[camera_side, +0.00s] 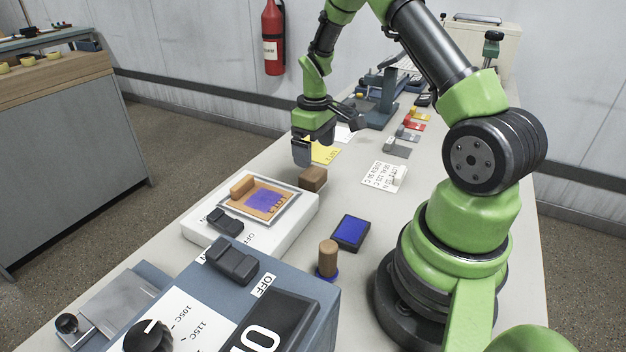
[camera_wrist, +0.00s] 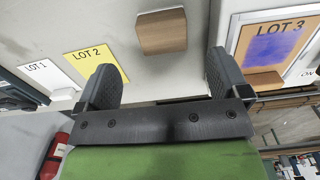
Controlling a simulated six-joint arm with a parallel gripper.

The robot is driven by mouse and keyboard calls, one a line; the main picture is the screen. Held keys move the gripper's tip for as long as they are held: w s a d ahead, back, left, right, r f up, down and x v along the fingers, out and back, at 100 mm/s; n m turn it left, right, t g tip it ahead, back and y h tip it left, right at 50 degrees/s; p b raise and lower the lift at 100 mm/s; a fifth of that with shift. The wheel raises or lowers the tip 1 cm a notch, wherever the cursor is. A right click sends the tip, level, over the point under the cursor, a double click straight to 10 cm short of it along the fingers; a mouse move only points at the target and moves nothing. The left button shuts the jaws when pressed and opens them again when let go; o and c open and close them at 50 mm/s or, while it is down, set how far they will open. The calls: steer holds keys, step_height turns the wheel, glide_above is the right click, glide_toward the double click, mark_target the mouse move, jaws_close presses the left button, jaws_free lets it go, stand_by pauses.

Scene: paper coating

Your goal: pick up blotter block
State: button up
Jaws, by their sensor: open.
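A brown wooden block (camera_side: 313,179), which looks like the blotter block, sits on the grey bench beside the white unit. In the wrist view the block (camera_wrist: 162,32) appears ahead of the fingertips, roughly centred between the two fingers. My gripper (camera_side: 303,153) is open, with nothing between its fingers; it also shows in the wrist view (camera_wrist: 164,75). In the side view it hangs just behind and slightly left of the block, above the bench. Gripper and block look apart. The block's underside is hidden.
A white unit (camera_side: 190,229) holds the LOT 3 sheet with a wooden piece. Yellow LOT 2 sheet (camera_wrist: 97,63) and white LOT 1 sheet (camera_wrist: 47,78) lie nearby. A blue pad (camera_side: 350,232), wooden-handled stamp (camera_side: 327,257) and printed card (camera_side: 383,177) stand closer to my base.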

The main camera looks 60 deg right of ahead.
mark_target(312, 172)
steer(key=f, duration=0.8)
steer(key=shift+w+a, duration=0.2)
steer(key=shift+c, duration=0.4)
steer(key=c, duration=0.9)
